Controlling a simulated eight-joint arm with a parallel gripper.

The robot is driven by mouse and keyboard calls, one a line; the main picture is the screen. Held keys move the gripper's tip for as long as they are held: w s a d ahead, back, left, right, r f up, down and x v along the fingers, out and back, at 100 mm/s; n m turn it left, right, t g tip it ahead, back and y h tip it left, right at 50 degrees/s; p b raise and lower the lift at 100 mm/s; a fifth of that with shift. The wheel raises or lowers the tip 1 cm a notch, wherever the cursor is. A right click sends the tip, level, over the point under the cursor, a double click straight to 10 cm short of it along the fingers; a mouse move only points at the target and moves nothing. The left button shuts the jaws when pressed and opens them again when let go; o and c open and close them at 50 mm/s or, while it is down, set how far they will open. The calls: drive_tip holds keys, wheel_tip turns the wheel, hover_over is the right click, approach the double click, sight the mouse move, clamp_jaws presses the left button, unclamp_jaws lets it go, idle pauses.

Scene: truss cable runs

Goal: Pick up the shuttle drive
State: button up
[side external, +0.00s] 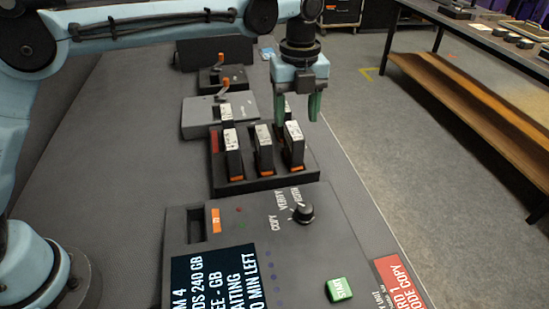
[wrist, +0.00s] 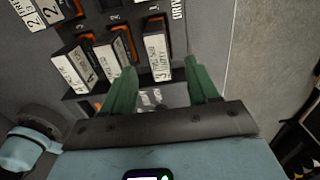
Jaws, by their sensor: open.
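Several black drives with white labels and orange ends stand in a dark rack (side external: 262,184). Their label text is too small to read surely, so I cannot tell which is the shuttle drive. The front right drive (side external: 293,146) stands just in front of my gripper in the side view; in the wrist view a labelled drive (wrist: 158,57) lies just beyond the fingertips. My gripper (side external: 298,110) is open, green fingers pointing down over the rack's far right part. In the wrist view my gripper (wrist: 163,80) frames a partly hidden pale label between its fingers.
A console with a screen (side external: 213,278), knob (side external: 303,212) and green start button (side external: 339,290) sits in front of the rack. A grey box with an orange-handled lever (side external: 222,115) stands behind it. Another bench (side external: 480,88) is across the floor.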

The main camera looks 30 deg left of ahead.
sight(295, 130)
drive_tip(key=shift+a+f, duration=0.1)
drive_tip(key=shift+f, duration=3.65)
drive_tip(key=shift+c, duration=0.4)
drive_tip(key=shift+r, duration=0.1)
clamp_jaws()
